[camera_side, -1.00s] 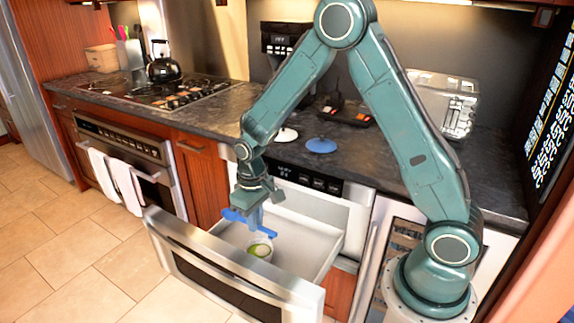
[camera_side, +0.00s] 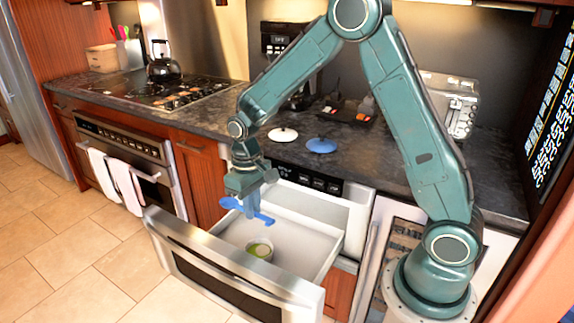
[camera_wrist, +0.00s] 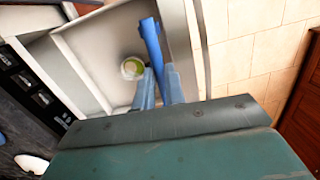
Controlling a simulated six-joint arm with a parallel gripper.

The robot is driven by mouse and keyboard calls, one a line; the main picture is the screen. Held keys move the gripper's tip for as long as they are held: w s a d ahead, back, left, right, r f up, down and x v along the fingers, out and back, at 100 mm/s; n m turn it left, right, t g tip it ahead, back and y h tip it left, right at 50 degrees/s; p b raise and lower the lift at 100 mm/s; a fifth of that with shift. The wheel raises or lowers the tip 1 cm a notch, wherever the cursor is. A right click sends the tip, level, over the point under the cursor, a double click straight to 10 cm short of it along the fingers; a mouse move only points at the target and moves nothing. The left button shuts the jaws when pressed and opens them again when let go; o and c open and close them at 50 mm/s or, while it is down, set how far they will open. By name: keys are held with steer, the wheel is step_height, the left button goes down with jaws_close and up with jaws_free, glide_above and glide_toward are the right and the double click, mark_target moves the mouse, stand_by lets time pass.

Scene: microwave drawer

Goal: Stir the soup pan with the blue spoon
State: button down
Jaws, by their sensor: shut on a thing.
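My gripper (camera_side: 253,207) is shut on the blue spoon (camera_side: 231,203) and holds it above the open microwave drawer (camera_side: 300,238). The spoon lies roughly level across the fingers, its wider end to the left in the side view. The soup pan (camera_side: 260,249), a small pale pot with green contents, stands inside the drawer, below and apart from the spoon. In the wrist view the spoon (camera_wrist: 150,38) runs up from the blue fingertips (camera_wrist: 159,82), and the pan (camera_wrist: 132,68) shows to its left on the drawer floor.
A white lid (camera_side: 283,134) and a blue lid (camera_side: 321,145) lie on the dark counter (camera_side: 215,117) above the drawer. A toaster (camera_side: 447,103) stands at the right and a black kettle (camera_side: 163,64) on the stove. The drawer floor around the pan looks clear.

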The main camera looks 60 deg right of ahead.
steer(key=w+d+f+m+t+y, duration=0.2)
steer(key=w+d+m+y, duration=0.15)
steer(key=m, duration=0.55)
steer(key=w+d+f+m+t+y, duration=0.2)
steer(key=w+m, duration=0.3)
steer(key=m, duration=0.3)
steer(key=w+d+r+m+t+h, duration=0.1)
steer(key=d+r+m+t+h, duration=0.4)
steer(key=m+t+h, duration=0.8)
step_height(320, 180, down, 16)
steer(key=m+y, duration=0.2)
steer(key=y, duration=0.1)
steer(key=shift+w+f+m+y, duration=0.15)
steer(key=shift+m+y, duration=0.15)
steer(key=shift+y, duration=0.05)
stand_by(0.8)
steer(key=shift+f, duration=0.2)
step_height(320, 180, down, 10)
steer(key=shift+r, duration=0.25)
stand_by(1.4)
